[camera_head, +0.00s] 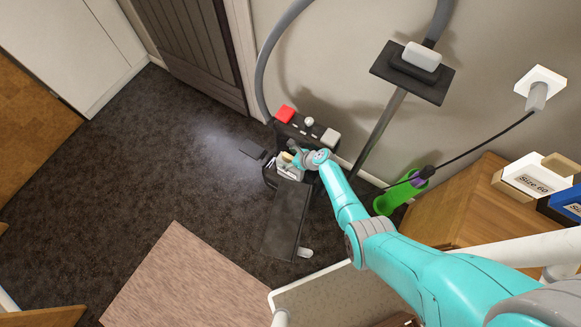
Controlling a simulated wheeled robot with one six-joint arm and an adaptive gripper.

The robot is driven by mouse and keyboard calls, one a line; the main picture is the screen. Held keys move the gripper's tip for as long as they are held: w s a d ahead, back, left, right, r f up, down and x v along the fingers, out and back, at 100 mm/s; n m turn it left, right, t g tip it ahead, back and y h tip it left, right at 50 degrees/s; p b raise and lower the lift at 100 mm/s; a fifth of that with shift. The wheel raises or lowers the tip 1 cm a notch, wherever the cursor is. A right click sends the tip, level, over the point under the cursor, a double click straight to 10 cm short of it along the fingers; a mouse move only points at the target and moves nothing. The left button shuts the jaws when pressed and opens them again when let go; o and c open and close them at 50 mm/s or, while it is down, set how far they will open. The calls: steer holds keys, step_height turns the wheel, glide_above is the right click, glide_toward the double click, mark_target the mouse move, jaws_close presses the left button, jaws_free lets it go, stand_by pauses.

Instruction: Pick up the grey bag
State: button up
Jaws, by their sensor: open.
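No thing in the head camera view is plainly a grey bag. A light grey rounded block (422,56) lies on a black plate at the upper right, far from my gripper; I cannot tell if it is a bag. My wrist hides part of the stand.
A green object (394,197) and wooden cabinet (470,214) stand right. Dark carpet (150,150) is open at left, beside a beige rug (190,280).

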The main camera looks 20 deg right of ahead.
steer(key=shift+w+a+f, duration=0.15)
steer(key=shift+f, duration=0.05)
steer(key=shift+c, duration=0.2)
jaws_close()
